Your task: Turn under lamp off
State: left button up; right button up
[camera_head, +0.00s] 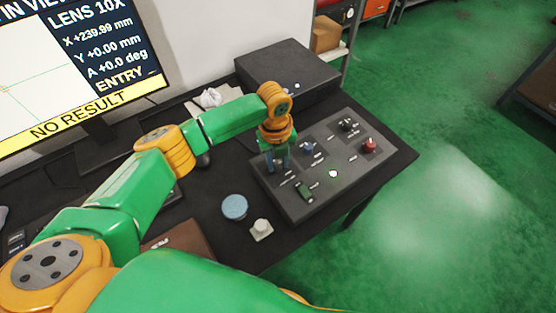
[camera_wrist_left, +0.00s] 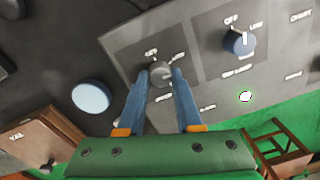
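A dark grey control panel (camera_head: 325,190) with several knobs and white labels lies on the black table. My left gripper (camera_head: 277,166) points down at the panel's left part. In the left wrist view, its two blue fingers (camera_wrist_left: 161,80) stand on either side of a grey knob (camera_wrist_left: 161,73), close to its sides; whether they press on it I cannot tell. The label by this knob is too blurred to read fully. A blue knob (camera_wrist_left: 239,43) with a white pointer sits to its right, under an OFF label; it also shows in the head view (camera_head: 308,149). My right gripper is not in view.
A green light (camera_head: 333,174) glows on the panel, near a dark green control (camera_head: 304,191) and a red knob (camera_head: 369,145). A blue disc (camera_head: 234,207) and a pale block (camera_head: 261,230) lie left of the panel. A monitor (camera_head: 75,75) reads NO RESULT.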

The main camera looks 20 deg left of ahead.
pick_arm(q)
grip_shut()
jog(key=shift+r+n+p, duration=0.15)
jog(key=shift+n+p, duration=0.15)
jog(key=shift+p, duration=0.1)
jog(key=n+p, duration=0.2)
jog(key=p, duration=0.1)
jog(key=shift+r+n, duration=0.15)
jog(key=shift+n, duration=0.25)
jog(key=n+p, duration=0.3)
jog(key=n, duration=0.1)
jog(key=shift+n, duration=0.3)
jog(key=n+p, duration=0.1)
jog(key=n, duration=0.1)
jog(key=n+p, duration=0.1)
jog(key=n, duration=0.2)
jog(key=shift+w+d+f, duration=0.1)
jog(key=shift+f, duration=0.1)
jog(key=n, duration=0.2)
jog(key=shift+n+y+p, duration=0.3)
jog(key=shift+n+p, duration=0.1)
jog(key=shift+f+n, duration=0.1)
jog(key=shift+n, duration=1.5)
jog(key=shift+p, duration=0.3)
